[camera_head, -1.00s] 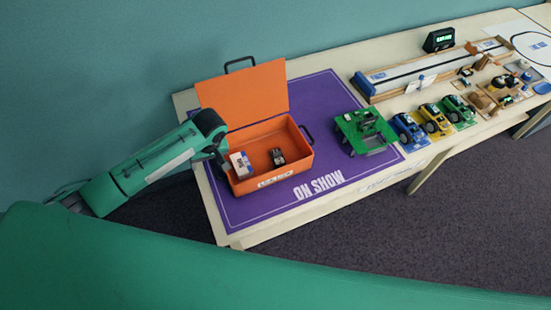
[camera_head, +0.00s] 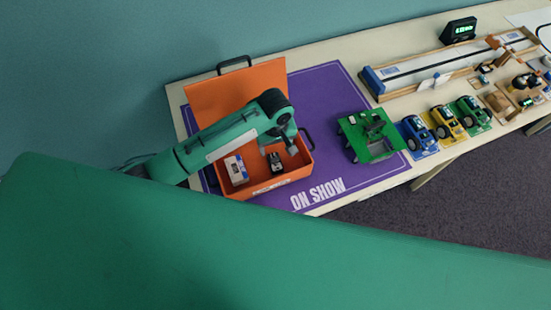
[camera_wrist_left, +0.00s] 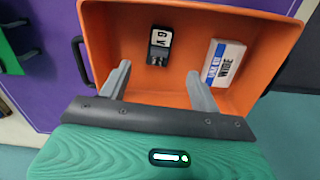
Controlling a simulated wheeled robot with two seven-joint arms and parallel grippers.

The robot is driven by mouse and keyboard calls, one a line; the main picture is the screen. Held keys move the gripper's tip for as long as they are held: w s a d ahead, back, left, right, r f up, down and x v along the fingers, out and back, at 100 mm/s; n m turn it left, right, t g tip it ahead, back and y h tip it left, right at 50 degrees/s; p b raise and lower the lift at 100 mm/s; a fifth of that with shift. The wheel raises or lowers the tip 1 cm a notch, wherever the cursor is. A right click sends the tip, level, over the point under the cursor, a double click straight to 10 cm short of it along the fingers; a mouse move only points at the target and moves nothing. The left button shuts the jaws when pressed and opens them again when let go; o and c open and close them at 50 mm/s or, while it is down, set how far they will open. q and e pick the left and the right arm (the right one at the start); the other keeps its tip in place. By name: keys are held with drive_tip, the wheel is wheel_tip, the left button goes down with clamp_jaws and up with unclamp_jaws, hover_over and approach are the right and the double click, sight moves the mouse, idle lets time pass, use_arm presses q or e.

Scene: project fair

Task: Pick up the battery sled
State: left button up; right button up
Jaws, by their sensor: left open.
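The battery sled looks to be the small black piece with a white label reading like "9V" (camera_wrist_left: 159,46). It lies on the floor of an open orange box, also seen in the head view (camera_head: 276,163). My left gripper (camera_head: 277,149) is over the box, close to the black piece. In the left wrist view its two fingers (camera_wrist_left: 159,70) are spread and empty, with the black piece beyond and between their tips. My right gripper is not in view.
A white and blue carton (camera_wrist_left: 224,62) lies beside the black piece in the orange box (camera_head: 309,157). The box's lid (camera_head: 215,95) stands open behind. A green stand (camera_head: 371,137) and toy cars (camera_head: 446,123) are to the right on the table.

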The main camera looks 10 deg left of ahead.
sight(275, 159)
use_arm(q)
wheel_tip(275, 159, down, 3)
drive_tip(key=shift+f, duration=0.1)
wheel_tip(275, 159, down, 2)
drive_tip(key=shift+w+a+f+p, duration=0.15)
drive_tip(key=shift+f+p, duration=0.1)
drive_tip(key=shift+p, duration=0.45)
wheel_tip(275, 159, down, 3)
drive_tip(key=shift+f+p, duration=0.1)
drive_tip(key=shift+p, duration=0.35)
drive_tip(key=shift+f, duration=0.4)
drive_tip(key=c, duration=1)
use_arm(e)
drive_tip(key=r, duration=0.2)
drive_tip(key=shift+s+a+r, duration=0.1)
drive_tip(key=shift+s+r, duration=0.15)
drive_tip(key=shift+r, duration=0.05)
use_arm(q)
wheel_tip(275, 159, up, 20)
drive_tip(key=b, duration=0.3)
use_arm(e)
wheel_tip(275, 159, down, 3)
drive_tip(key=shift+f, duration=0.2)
